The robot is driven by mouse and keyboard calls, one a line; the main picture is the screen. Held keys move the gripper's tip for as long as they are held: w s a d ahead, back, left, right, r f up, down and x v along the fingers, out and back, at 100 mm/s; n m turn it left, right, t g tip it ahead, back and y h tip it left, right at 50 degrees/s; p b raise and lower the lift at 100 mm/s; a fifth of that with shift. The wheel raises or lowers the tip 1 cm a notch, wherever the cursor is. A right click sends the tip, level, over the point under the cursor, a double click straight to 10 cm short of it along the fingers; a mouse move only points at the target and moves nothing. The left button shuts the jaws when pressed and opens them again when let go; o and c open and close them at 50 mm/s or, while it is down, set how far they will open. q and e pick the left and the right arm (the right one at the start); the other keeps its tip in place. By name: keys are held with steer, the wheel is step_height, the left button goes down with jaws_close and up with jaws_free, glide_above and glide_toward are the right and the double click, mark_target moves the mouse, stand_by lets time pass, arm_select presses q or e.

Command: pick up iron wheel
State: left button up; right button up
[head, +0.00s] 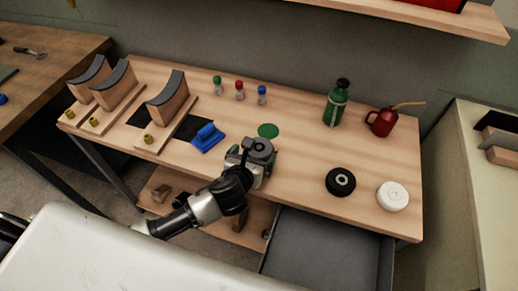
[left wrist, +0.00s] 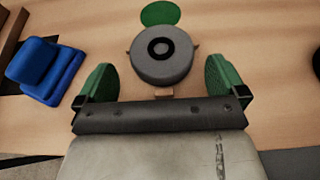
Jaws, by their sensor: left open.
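The iron wheel (left wrist: 150,68) is a grey disc with a dark ring at its hub. In the left wrist view it lies between and slightly beyond the green-padded fingers of my left gripper (left wrist: 159,78), with a gap on both sides. In the head view the wheel (head: 261,146) is at the middle of the workbench, partly covered by my left gripper (head: 254,158). My left gripper is open and holds nothing. My right gripper is not in view.
A green disc mark (head: 268,130) lies just behind the wheel. A blue tool (head: 208,137) is to the left. A black wheel (head: 340,182) and a white wheel (head: 392,196) lie to the right. A drawer (head: 325,252) stands open below the bench front.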

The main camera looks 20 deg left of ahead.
mark_target(259, 148)
arm_select(q)
steer(key=x, duration=0.4)
steer(key=shift+d+r, duration=0.1)
steer(key=shift+d, duration=0.05)
steer(key=c, duration=1.1)
steer(key=shift+r, duration=0.1)
steer(key=shift+c, duration=0.3)
steer(key=shift+r, duration=0.1)
